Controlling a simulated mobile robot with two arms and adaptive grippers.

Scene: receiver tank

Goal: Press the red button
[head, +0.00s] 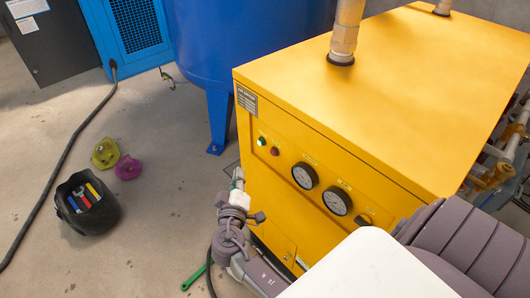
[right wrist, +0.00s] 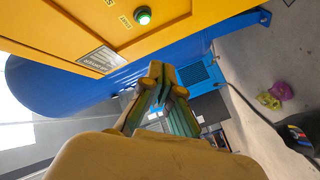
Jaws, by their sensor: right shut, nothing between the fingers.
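The red button (head: 275,151) is a small dark red knob on the front panel of the yellow machine (head: 390,85). It sits just right of a lit green button (head: 261,141). My right gripper (head: 238,178) is in front of the panel, left of and below the red button in the head view, apart from it. Its fingers are shut and empty. In the right wrist view the shut fingers (right wrist: 156,72) point past the machine's label corner. The green button (right wrist: 142,16) shows at the top there; the red button is out of that frame. My left gripper is not in view.
Two gauges (head: 305,175) and a dark knob (head: 365,220) are on the same panel. A blue tank (head: 215,50) stands behind. A black bucket (head: 100,217) with tools and a black hose (head: 60,170) lie on the floor at left. A green tool (head: 193,278) lies near the machine.

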